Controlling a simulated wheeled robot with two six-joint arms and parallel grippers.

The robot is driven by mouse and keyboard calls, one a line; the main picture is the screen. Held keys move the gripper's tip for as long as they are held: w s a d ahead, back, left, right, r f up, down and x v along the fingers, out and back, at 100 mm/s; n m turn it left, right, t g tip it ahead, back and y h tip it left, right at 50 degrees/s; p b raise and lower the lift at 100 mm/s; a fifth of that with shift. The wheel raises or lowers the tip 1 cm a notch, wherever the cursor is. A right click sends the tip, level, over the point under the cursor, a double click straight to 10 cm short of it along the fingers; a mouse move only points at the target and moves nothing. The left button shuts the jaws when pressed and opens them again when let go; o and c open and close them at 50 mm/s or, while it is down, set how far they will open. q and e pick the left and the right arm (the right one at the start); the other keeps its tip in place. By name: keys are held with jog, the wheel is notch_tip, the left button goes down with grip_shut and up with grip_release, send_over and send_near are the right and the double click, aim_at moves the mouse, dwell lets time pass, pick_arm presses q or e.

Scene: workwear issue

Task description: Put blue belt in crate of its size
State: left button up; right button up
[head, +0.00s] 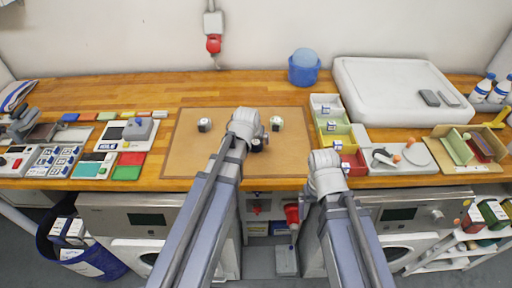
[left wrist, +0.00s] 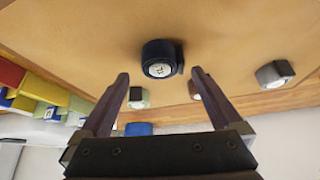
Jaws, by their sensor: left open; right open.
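The blue belt (left wrist: 162,58) is a dark blue roll with a round white label in the left wrist view; I cannot read the label surely. It lies on the tan mat (head: 190,158). In the head view my left gripper and arm hide most or all of it. My left gripper (left wrist: 161,76) is open, its fingers apart on both sides of the belt in the picture, not closed on it. A row of small crates stands right of the mat: grey-white (head: 319,100), yellow (head: 322,136), green and red (head: 357,160). My right gripper (head: 328,172) is open in front of the red crate.
A blue bin (head: 303,70) stands behind the crates. A grey tray (head: 400,158) sits to their right. Card readers and colored blocks fill the left.

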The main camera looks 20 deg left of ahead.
aim_at(256, 142)
pick_arm(q)
jog(key=shift+b+x, duration=2.25)
jog(key=shift+x, duration=0.35)
jog(key=shift+r, duration=0.15)
jog(key=shift+c, duration=0.2)
jog(key=c, duration=1.4)
